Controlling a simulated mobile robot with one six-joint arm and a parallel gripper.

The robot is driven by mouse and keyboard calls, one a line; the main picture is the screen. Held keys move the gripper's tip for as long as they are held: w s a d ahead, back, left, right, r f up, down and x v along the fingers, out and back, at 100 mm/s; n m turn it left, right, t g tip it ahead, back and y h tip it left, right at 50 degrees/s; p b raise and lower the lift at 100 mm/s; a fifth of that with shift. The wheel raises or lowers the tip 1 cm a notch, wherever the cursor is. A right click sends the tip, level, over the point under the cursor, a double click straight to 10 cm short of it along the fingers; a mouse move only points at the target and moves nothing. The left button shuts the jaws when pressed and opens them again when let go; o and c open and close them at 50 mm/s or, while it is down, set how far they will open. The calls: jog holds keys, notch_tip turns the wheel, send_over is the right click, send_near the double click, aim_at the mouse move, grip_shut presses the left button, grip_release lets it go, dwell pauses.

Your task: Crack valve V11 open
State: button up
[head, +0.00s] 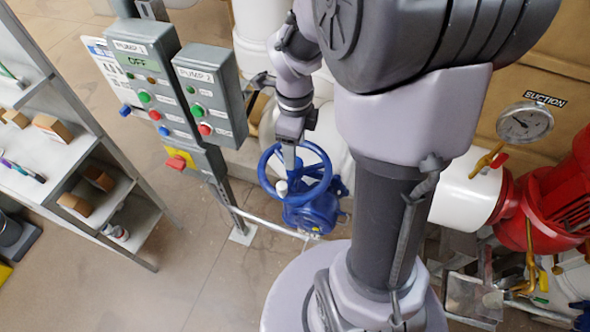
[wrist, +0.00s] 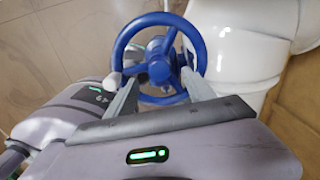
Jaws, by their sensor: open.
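A blue valve with a round blue handwheel (head: 268,168) stands on a white pipe in the middle of the head view; no V11 tag is legible. The handwheel (wrist: 160,19) also shows in the upper middle of the wrist view, with its spokes and hub. My gripper (head: 288,163) is at the handwheel, coming from above. In the wrist view my gripper (wrist: 160,68) is open, with its two fingers apart, one on each side of the hub and overlapping the wheel in the picture. I cannot tell whether they touch it. Nothing is held.
The PUMP 1 box (head: 145,75) and PUMP 2 box (head: 208,95) stand left of the valve. A shelf (head: 85,160) with small boxes is at far left. A suction gauge (head: 524,122) and red pump (head: 555,205) are at right. Floor (head: 190,245) is clear between shelf and valve.

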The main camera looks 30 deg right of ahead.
jog(key=f+m+b, duration=0.1)
jog(key=m, duration=0.1)
jog(key=shift+m, duration=0.3)
jog(key=shift+r+m+b, duration=0.15)
jog(key=shift+m+b, duration=0.35)
jog(key=shift+m, duration=0.3)
jog(key=shift+r+m, duration=0.25)
jog(key=shift+m, duration=0.15)
